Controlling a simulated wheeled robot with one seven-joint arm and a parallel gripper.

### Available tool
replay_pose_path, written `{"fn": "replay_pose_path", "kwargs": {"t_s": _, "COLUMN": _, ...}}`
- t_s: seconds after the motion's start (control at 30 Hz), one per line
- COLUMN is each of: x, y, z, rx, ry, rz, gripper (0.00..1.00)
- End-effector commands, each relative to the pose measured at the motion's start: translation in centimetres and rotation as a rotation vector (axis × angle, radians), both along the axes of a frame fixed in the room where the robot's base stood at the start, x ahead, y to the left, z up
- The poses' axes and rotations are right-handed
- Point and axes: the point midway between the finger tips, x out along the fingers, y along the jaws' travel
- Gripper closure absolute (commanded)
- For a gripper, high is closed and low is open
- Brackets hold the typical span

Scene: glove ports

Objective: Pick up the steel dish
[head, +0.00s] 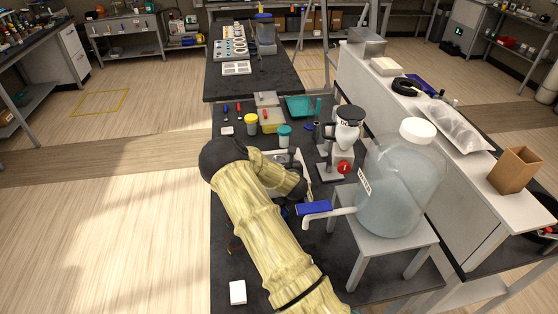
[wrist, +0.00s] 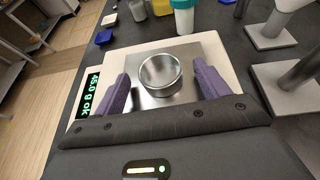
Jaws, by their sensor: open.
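The steel dish (wrist: 160,75) is a small round open metal cup. It stands upright on the square metal pan (wrist: 205,50) of a balance, whose green display (wrist: 90,95) appears to read 45.0 g ok. My gripper (wrist: 161,72) is open, with one purple finger on each side of the dish. I see gaps between both fingers and the dish wall, and nothing is held. In the head view my yellow-sleeved arm covers most of the balance, and I cannot make out the dish there.
A large clear jug (head: 398,190) with a blue-handled tap (head: 314,208) stands on a grey stand right of my arm. A teal-lidded jar (head: 284,137), a yellow-lidded jar (head: 251,124) and a teal tray (head: 299,106) lie beyond. A white block (head: 238,292) lies at the bench's near left.

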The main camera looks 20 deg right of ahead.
Motion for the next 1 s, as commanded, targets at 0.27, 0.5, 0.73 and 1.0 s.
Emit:
{"fn": "replay_pose_path", "kwargs": {"t_s": 0.27, "x": 0.75, "y": -0.13, "z": -0.38, "rx": 0.001, "ry": 0.0, "rz": -0.001, "gripper": 0.26}}
{"fn": "replay_pose_path", "kwargs": {"t_s": 0.5, "x": 0.74, "y": -0.13, "z": -0.36, "rx": 0.001, "ry": 0.0, "rz": 0.0, "gripper": 0.26}}
{"fn": "replay_pose_path", "kwargs": {"t_s": 0.73, "x": 0.75, "y": 0.0, "z": -0.34, "rx": 0.0, "ry": 0.0, "rz": 0.001, "gripper": 0.44}}
{"fn": "replay_pose_path", "kwargs": {"t_s": 1.0, "x": 0.73, "y": -0.13, "z": -0.33, "rx": 0.001, "ry": 0.0, "rz": 0.0, "gripper": 0.74}}
